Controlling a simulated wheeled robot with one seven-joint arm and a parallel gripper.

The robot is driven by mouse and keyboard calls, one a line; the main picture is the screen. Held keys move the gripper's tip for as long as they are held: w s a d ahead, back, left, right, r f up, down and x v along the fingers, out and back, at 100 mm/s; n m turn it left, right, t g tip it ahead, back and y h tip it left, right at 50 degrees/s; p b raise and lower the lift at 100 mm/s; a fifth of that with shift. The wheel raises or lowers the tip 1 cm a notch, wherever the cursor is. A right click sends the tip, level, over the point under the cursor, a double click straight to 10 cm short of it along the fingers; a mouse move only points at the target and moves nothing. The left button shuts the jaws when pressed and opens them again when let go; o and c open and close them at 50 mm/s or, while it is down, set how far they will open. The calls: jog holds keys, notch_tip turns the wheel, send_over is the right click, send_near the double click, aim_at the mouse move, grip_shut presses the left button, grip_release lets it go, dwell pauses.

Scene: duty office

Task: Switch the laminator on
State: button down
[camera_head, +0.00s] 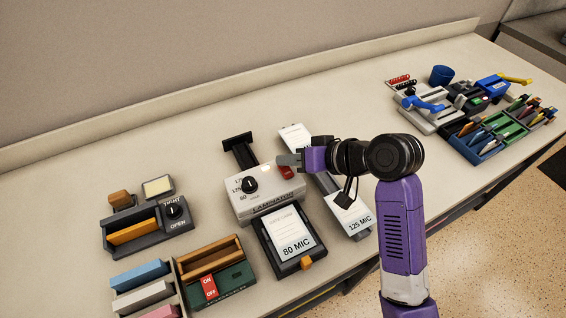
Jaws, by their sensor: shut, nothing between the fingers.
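The laminator (243,208) is a light grey box on the counter, with its name on the front edge. A black dial (250,184) with markings, one reading 80, sits on its top left. A red switch-like part (286,173) sits at its top right; its setting is too small to read. My gripper (279,160) is shut and empty, reaching in from the right. In the picture its fingertips lie just behind the red part; I cannot tell if they touch the laminator.
A tray marked 80 MIC (267,251) stands in front of the laminator, and one marked 125 MIC (357,224) to its right. A dark unit marked OPEN (148,240) stands left. Stationery fills the far right.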

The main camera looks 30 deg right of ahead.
aim_at(290, 171)
jog(key=shift+r, duration=0.1)
dwell(0.3)
jog(key=shift+s+r+p, duration=0.15)
jog(key=shift+r+p, duration=0.5)
jog(key=shift+p, duration=0.35)
jog(key=shift+r, duration=0.1)
jog(key=r+p, duration=0.4)
jog(key=p, duration=0.1)
jog(key=shift+s+r, duration=0.4)
